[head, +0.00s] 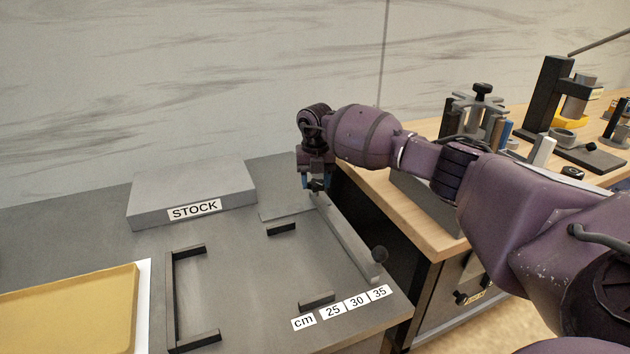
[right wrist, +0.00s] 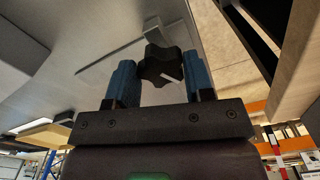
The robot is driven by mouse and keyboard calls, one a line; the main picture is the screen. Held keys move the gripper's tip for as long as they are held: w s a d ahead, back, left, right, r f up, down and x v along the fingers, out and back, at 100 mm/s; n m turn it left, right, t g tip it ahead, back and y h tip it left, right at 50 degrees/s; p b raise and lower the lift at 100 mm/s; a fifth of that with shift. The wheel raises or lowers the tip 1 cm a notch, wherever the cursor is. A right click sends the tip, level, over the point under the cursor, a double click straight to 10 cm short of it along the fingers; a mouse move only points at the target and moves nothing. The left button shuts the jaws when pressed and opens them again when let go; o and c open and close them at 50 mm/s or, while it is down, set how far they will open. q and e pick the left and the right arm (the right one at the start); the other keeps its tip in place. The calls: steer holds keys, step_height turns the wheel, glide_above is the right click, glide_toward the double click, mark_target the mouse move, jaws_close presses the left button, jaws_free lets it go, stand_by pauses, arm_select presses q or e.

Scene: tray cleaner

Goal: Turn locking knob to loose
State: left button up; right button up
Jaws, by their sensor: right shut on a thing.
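The locking knob (right wrist: 157,65) shows in the right wrist view as a black, lobed knob with a white pointer line. It sits between the two blue fingers of my right gripper (right wrist: 160,76), which is shut on it. In the head view my right gripper (head: 315,186) points down at the far end of the grey rail (head: 345,238) on the fixture's right side. I cannot read any loose or locked marking. My left gripper is not in view.
A grey block labelled STOCK (head: 185,192) and a yellow tray (head: 70,310) lie to the left. Black corner stops (head: 172,305) and a cm scale (head: 330,308) are on the grey bench. A wooden bench with tools stands right.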

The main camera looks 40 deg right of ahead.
steer(key=n, duration=0.3)
steer(key=shift+n, duration=0.4)
steer(key=n+b, duration=0.1)
steer(key=n, duration=0.3)
steer(key=shift+n, duration=0.3)
steer(key=n, duration=0.3)
steer(key=shift+b, duration=0.4)
steer(key=shift+n, duration=0.5)
steer(key=shift+r, duration=0.1)
steer(key=o, duration=0.8)
steer(key=shift+o, duration=0.7)
